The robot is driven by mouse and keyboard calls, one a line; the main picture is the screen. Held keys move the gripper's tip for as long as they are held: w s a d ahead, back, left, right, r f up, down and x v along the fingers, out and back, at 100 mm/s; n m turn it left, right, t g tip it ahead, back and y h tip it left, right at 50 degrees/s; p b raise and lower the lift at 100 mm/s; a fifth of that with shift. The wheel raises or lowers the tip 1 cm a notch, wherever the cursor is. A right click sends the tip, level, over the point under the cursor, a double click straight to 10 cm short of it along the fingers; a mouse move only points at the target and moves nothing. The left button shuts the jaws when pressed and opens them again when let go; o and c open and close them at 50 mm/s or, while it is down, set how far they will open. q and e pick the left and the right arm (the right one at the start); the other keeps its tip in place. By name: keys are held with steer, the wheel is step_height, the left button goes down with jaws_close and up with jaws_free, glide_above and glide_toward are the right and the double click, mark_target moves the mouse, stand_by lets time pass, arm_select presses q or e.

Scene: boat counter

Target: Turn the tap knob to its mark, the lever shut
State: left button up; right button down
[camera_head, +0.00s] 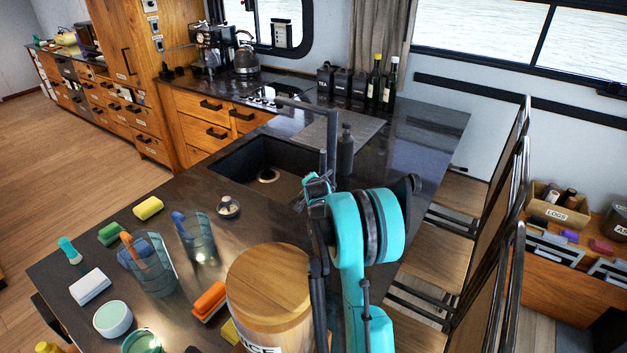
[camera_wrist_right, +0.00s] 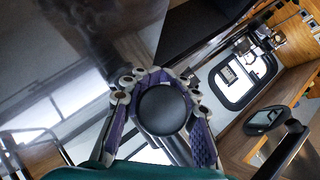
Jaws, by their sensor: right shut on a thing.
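The dark tap (camera_head: 332,140) stands at the sink's edge, its spout reaching left over the basin. My right gripper (camera_head: 318,188) is low at the tap, partly hidden by my teal arm. In the right wrist view, my right gripper (camera_wrist_right: 160,82) has its purple-padded fingers around a round black knob (camera_wrist_right: 163,110), closed on it. The knob is hidden in the head view, and I cannot make out its mark or the lever's position. My left gripper is not in view.
The dark sink (camera_head: 240,165) is left of the tap, and a dark bottle (camera_head: 345,152) stands just behind it. A wood-lidded canister (camera_head: 268,285), glass cups (camera_head: 152,268) and several sponges crowd the near counter. Chairs (camera_head: 455,225) line the right side.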

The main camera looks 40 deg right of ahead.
steer(key=shift+f, duration=0.1)
stand_by(0.4)
steer(key=c, duration=1.1)
jaws_free()
steer(key=v, duration=1.2)
